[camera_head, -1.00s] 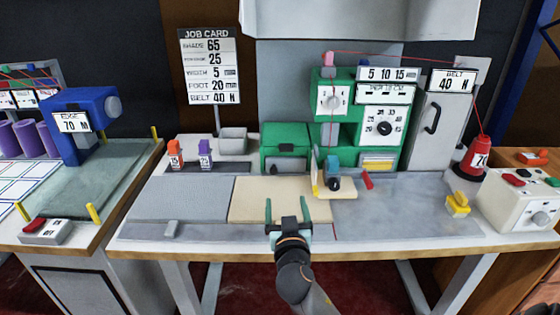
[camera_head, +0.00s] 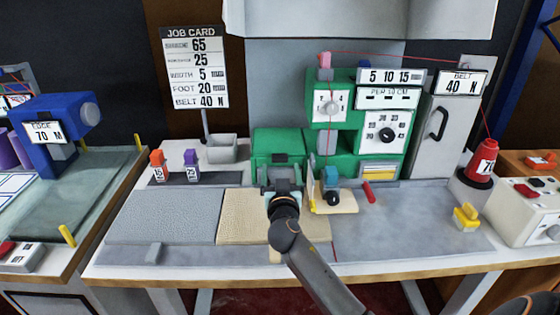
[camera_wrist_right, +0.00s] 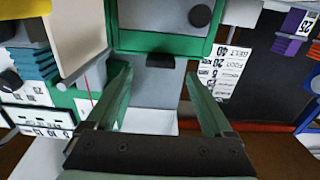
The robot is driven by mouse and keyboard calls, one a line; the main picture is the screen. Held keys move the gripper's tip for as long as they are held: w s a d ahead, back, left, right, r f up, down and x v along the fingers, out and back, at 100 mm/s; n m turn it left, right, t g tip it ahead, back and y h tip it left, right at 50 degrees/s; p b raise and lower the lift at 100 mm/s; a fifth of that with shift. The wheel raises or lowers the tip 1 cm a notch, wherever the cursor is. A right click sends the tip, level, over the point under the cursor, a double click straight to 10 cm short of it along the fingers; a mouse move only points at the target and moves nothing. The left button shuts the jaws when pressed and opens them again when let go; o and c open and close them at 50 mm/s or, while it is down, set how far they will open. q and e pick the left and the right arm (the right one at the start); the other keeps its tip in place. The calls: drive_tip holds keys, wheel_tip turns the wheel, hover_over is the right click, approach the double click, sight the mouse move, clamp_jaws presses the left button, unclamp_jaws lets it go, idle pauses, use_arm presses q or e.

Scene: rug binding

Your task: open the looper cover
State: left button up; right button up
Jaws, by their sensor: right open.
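The looper cover appears to be the front of the green housing (camera_head: 278,143) left of the machine head. A small dark tab sits on its front in the head view. In the right wrist view a green-framed grey panel (camera_wrist_right: 150,15) with a round dark knob shows at the top, with a dark tab below it. My right gripper (camera_head: 282,187) is open and empty, just in front of the housing and partly hiding its lower front. Its two green fingers (camera_wrist_right: 157,75) are spread apart in the wrist view. Whether they touch the housing cannot be told. My left gripper is not in view.
A small blue-and-black part on a cream plate (camera_head: 340,203) stands close to the right of my gripper. A red piece (camera_head: 369,192) and a yellow clip (camera_head: 466,217) lie farther right. A grey bin (camera_head: 221,149) is behind left. The grey left table surface (camera_head: 170,212) is clear.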

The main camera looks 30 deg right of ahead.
sight(280, 161)
drive_tip(key=shift+x, duration=2.4)
drive_tip(key=shift+c, duration=0.3)
clamp_jaws()
